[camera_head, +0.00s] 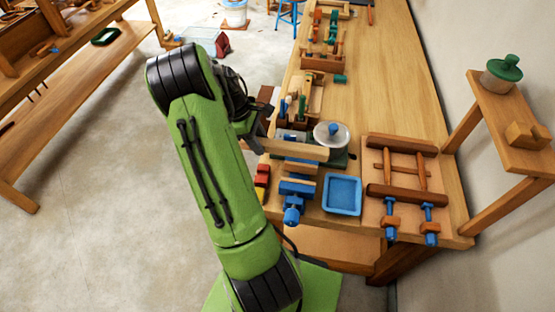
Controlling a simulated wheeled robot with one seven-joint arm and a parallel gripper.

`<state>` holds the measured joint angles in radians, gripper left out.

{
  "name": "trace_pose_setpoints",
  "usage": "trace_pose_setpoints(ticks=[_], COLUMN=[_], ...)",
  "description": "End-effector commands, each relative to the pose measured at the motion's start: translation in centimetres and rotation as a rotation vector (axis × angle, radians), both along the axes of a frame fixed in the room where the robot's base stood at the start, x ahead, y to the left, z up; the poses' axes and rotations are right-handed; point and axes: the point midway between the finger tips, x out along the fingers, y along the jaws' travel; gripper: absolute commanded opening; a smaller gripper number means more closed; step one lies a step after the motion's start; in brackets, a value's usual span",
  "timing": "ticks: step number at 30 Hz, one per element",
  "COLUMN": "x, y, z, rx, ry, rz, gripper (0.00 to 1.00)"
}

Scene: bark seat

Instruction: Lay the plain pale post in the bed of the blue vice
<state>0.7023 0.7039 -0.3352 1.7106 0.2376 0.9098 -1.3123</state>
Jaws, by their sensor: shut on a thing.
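The plain pale post (298,150) lies roughly level in the head view, its long side running left to right. My gripper (262,140) is shut on its left part, and my green arm hides some of the hand. The blue vice (297,187) is at the near left edge of the bench, with blue parts, pale wooden pieces and a blue screw end toward me. The post appears just behind and above the vice in the picture. I cannot tell the height gap between them, and the vice's bed is partly hidden.
A blue tray (342,194) sits right of the vice. A scale with a round pan (331,134) stands close behind the post. A wooden clamp frame (400,170) lies farther right. A tool rack (301,103) is behind. A small raised shelf (510,130) stands at right.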

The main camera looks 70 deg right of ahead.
Motion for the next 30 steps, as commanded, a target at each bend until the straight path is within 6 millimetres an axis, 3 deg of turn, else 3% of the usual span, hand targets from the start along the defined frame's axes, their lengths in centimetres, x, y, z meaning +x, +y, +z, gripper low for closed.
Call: trace_pose_setpoints(ticks=[6, 15, 30], x=[-0.1, -0.1, 0.0], y=[0.2, 0.2, 0.2], z=[-5.1, -9.5, -10.5], rx=[0.005, 0.004, 0.002], ry=[0.003, 0.002, 0.0], rz=[0.0, 0.0, -0.001], gripper=[0.05, 0.05, 0.05])
